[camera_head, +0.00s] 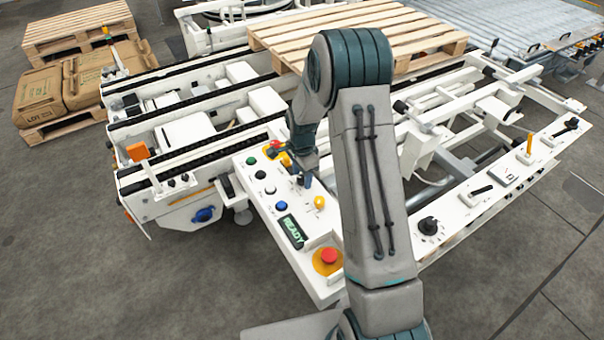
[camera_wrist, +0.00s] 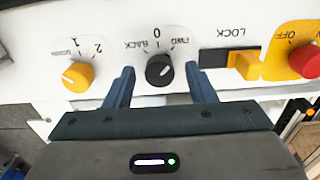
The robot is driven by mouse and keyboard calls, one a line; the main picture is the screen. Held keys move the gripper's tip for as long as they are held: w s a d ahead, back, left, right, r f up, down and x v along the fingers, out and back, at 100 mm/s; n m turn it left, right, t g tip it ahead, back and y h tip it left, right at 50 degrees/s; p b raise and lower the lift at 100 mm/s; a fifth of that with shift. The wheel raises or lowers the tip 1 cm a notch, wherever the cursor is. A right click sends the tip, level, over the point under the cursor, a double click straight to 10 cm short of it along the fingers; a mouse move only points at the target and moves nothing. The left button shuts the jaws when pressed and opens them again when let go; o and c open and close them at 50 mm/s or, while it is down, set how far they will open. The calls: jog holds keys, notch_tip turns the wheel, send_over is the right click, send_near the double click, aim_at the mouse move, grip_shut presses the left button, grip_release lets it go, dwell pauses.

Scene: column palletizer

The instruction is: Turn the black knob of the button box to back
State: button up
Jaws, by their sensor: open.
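The black knob (camera_wrist: 159,70) sits on the white panel of the button box (camera_head: 262,205), under upside-down labels BACK, 0 and FWD. Its pointer looks turned up and right, toward FWD, in the wrist view, but the mark is small. My gripper (camera_wrist: 159,74) is open, with one blue finger on each side of the knob and a visible gap to each. In the head view my gripper (camera_head: 304,180) is low over the box's far right part, and my arm hides the knob there.
In the wrist view, a yellow knob (camera_wrist: 77,76) is left of the black knob; a yellow LOCK slider (camera_wrist: 243,66) and a red OFF knob (camera_wrist: 306,61) are right. The head view shows a READY display (camera_head: 292,231) and a red emergency button (camera_head: 328,257) nearer me.

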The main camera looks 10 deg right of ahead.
jog(key=c, duration=1)
jog(key=shift+o, duration=0.2)
jog(key=shift+f+n, duration=0.1)
jog(key=shift+n, duration=0.2)
jog(key=n+b, duration=0.2)
jog(key=n, duration=0.1)
jog(key=shift+n, duration=0.3)
jog(key=n+b, duration=0.2)
jog(key=n, duration=0.2)
jog(key=shift+n, duration=0.3)
jog(key=n, duration=0.4)
jog(key=shift+b, duration=0.4)
jog(key=shift+n, duration=2.5)
